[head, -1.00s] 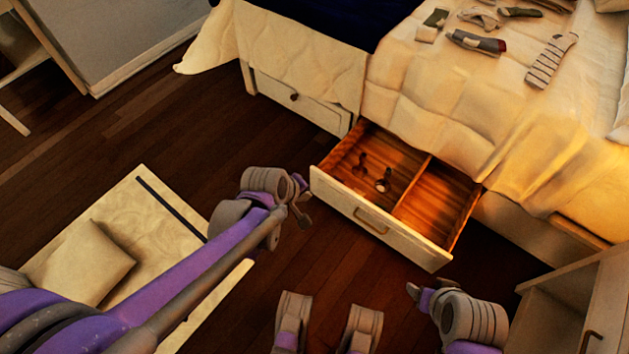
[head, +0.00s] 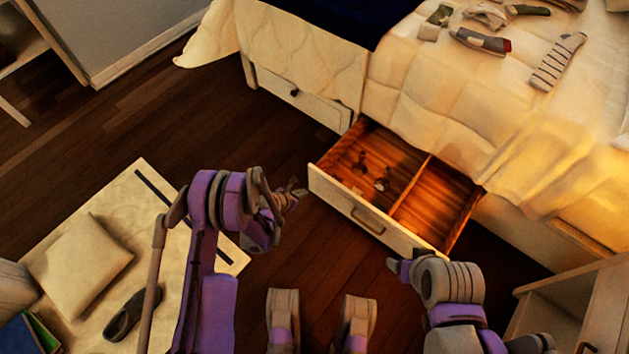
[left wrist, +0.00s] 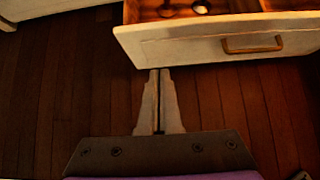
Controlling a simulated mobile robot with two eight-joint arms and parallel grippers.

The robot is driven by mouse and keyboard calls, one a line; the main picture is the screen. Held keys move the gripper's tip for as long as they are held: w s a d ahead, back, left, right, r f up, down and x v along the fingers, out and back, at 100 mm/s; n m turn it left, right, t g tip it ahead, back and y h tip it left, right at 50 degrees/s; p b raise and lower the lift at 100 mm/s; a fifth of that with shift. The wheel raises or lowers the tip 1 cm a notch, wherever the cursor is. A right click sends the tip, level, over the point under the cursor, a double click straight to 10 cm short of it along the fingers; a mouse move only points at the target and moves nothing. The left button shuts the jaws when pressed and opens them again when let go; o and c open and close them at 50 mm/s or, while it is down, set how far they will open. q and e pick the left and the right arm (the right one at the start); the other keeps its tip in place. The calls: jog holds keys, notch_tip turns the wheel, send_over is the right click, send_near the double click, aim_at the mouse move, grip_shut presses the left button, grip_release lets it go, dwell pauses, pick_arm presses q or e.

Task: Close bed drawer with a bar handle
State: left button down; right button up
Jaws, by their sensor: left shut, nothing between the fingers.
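The bed drawer (head: 410,240) is pulled out from under the bed, with a wooden divider inside. Its bar handle (head: 368,220) is on the cream front panel. Small dark items (head: 382,184) lie in its left compartment. My left gripper (head: 300,192) is shut and empty, just left of the drawer's left front corner. In the left wrist view, its fingers (left wrist: 157,74) point at the lower edge of the drawer front (left wrist: 185,48), left of the handle (left wrist: 252,44). Whether they touch is unclear. My right gripper (head: 392,265) is near the drawer's front right; its jaws are too small to read.
A second drawer (head: 300,98) with a dark knob is shut at the left. A cabinet (head: 570,300) stands at lower right. A mat (head: 150,195) with a cushion (head: 85,265) and a slipper (head: 124,318) lies at left. Clothes lie on the bed (head: 450,85).

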aim_at(326, 180)
pick_arm(q)
jog(key=shift+w+d+r+b+x, duration=0.2)
jog(key=shift+w+r+b+x, duration=0.3)
jog(key=shift+x, duration=1.65)
jog(key=shift+w+d+r+b+x, duration=0.15)
jog(key=shift+b+x, duration=0.55)
jog(key=shift+x, duration=1.45)
jog(key=shift+w+d+r+b+x, duration=0.3)
jog(key=shift+b+x, duration=0.3)
jog(key=shift+x, duration=1.6)
jog(key=shift+s, duration=0.15)
